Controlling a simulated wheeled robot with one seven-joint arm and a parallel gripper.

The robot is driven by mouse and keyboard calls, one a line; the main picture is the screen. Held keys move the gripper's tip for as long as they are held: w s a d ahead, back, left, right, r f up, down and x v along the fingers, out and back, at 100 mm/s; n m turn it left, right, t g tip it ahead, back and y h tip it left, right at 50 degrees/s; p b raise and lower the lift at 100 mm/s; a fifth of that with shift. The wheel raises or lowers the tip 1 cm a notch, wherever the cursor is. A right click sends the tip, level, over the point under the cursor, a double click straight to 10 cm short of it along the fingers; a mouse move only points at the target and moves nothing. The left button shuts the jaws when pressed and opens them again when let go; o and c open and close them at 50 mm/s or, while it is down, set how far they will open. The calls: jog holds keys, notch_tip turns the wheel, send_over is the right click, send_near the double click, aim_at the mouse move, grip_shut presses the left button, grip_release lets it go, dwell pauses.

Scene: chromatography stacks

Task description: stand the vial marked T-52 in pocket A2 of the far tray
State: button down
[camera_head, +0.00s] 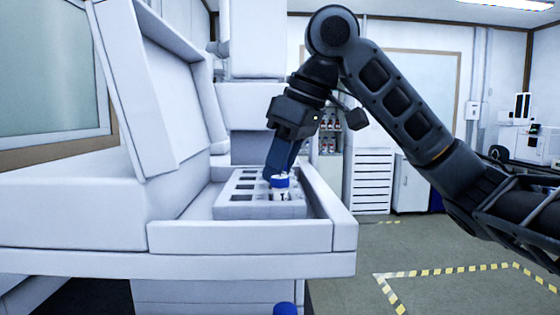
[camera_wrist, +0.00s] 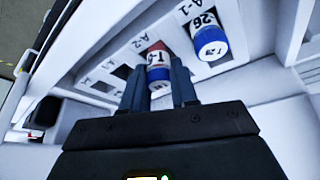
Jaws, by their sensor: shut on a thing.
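My gripper (camera_wrist: 158,84) is shut on a vial (camera_wrist: 157,60) with a red, white and blue body; its marking reads "T-5", the last figure unclear. The vial is between the two fingers beside the label A-2 on the tray (camera_wrist: 92,68). I cannot tell whether its base rests on the pocket floor. In the head view my gripper (camera_head: 273,172) points down over the tray (camera_head: 240,212), inside the open white instrument. A blue-capped vial (camera_head: 281,182) shows at the fingertips; I cannot tell which vial it is.
A second vial (camera_wrist: 207,34), marked "26", stands close by near label A-1. Several other pockets look dark and empty. The instrument's raised lid (camera_head: 150,90) stands left of the tray, and its front wall (camera_head: 250,237) borders the tray. A blue object (camera_head: 285,309) shows at the bottom edge.

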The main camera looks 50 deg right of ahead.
jog(key=shift+f, duration=0.35)
jog(key=shift+c, duration=2)
grip_release()
jog(key=shift+r+p, duration=2.4)
jog(key=shift+r, duration=1.15)
